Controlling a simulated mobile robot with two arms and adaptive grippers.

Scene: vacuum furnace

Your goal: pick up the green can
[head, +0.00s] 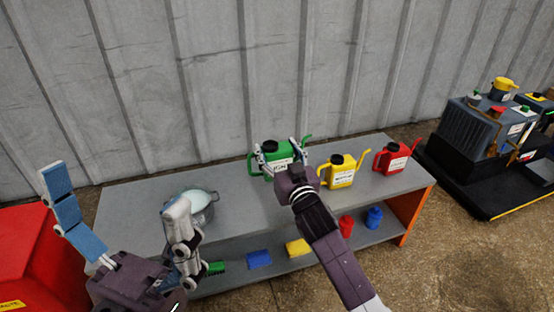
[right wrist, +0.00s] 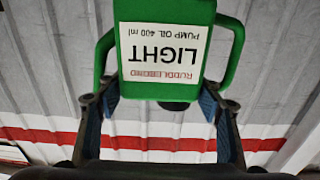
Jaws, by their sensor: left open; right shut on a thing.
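The green can (head: 271,151) is at the back middle of the grey bench (head: 240,205), with a spout at its right. My right gripper (head: 281,150) is shut on it, one finger on each side. In the right wrist view the green can (right wrist: 163,75) sits between the fingers (right wrist: 160,103), its white LIGHT pump oil label upside down. I cannot tell whether its base touches the bench. My left gripper (head: 115,188) is open and empty at the front left, its fingers wide apart.
A yellow can (head: 341,177) and a red can (head: 391,160) stand to the right on the bench. A pot (head: 203,210) is on the left. The lower shelf holds brushes, a yellow sponge (head: 298,247) and small red and blue items. A corrugated wall (head: 230,70) is behind.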

